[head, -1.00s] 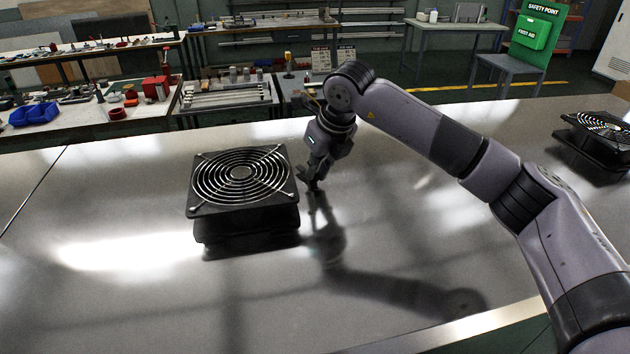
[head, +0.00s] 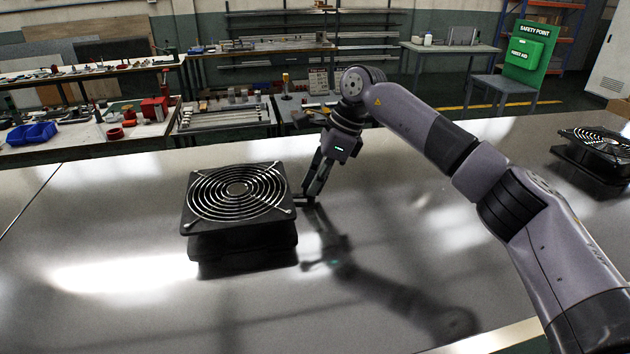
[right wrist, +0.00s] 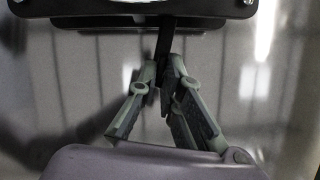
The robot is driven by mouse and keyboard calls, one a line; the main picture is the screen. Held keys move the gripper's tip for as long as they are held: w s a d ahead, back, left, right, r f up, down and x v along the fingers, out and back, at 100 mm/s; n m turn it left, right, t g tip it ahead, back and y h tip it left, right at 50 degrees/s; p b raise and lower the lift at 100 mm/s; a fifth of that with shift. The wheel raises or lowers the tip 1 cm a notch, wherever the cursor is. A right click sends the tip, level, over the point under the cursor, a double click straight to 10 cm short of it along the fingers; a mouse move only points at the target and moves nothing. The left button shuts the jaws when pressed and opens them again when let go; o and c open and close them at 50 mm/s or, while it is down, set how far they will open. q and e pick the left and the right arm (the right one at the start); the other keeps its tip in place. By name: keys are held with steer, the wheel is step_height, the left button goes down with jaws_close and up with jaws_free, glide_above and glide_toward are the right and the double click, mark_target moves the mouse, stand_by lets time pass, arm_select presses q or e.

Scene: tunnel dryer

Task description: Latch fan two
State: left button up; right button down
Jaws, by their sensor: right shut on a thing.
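A black square fan (head: 240,243) with a round silver wire guard stands on the metal surface, left of the middle in the head view. Its edge also shows at the top of the right wrist view (right wrist: 135,8). A thin black lever (right wrist: 165,42) sticks out from its side towards my right gripper. My right gripper (head: 304,199) is beside the fan's right side, low over the surface. In the right wrist view its fingers (right wrist: 163,84) are closed around the lever's end. The fingers hide part of the lever. My left gripper is out of view.
A second black fan (head: 596,152) stands at the right edge of the metal surface (head: 120,225). The surface is clear between the fans and in front. Benches with tools and a blue bin (head: 32,133) stand behind.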

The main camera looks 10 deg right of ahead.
steer(key=shift+w+n+g+p, duration=0.15)
steer(key=shift+n+g+p, duration=0.3)
steer(key=shift+n, duration=0.75)
steer(key=c, duration=1.7)
jaws_free()
steer(key=v, duration=1.2)
steer(key=shift+w, duration=0.1)
steer(key=shift+f, duration=0.1)
